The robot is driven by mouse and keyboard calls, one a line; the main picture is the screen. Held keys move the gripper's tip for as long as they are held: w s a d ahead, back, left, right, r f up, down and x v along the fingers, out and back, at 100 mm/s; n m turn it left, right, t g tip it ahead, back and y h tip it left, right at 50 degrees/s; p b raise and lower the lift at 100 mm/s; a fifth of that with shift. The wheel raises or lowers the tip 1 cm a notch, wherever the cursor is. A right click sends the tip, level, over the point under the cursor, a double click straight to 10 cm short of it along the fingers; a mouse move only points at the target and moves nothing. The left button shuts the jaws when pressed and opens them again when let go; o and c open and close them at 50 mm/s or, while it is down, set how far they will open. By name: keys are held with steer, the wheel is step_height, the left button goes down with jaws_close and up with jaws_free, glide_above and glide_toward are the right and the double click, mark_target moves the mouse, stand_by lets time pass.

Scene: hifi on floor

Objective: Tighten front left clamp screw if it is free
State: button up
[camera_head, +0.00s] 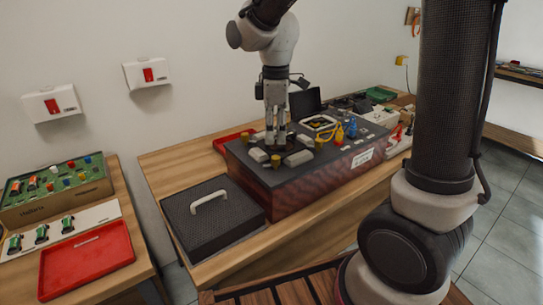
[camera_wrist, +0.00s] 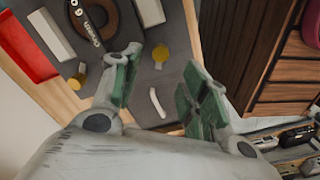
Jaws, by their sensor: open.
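The dark workbench box (camera_head: 310,185) has several brass clamp screws on top beside pale grey clamp blocks (camera_head: 258,155). The front left clamp screw (camera_head: 276,160) stands at the near left corner, and it also shows in the wrist view (camera_wrist: 160,53), upright between my fingers' line of sight. Another brass screw (camera_head: 244,137) is at the back left; it also shows in the wrist view (camera_wrist: 77,80). My gripper (camera_head: 275,147) points down above the box top near the front left screw. In the wrist view my gripper (camera_wrist: 162,66) is open and empty. Whether the screw is loose cannot be seen.
A black lidded case (camera_head: 212,222) with a pale handle (camera_head: 209,201) lies left of the box. A red tray (camera_head: 230,140) lies behind. Yellow and blue tools (camera_head: 350,128) stand further right on the box. A side table with another red tray (camera_head: 86,260) is at left.

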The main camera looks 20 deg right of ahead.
mark_target(275, 157)
step_height(275, 157, down, 8)
steer(key=shift+r, duration=0.1)
jaws_close()
stand_by(0.5)
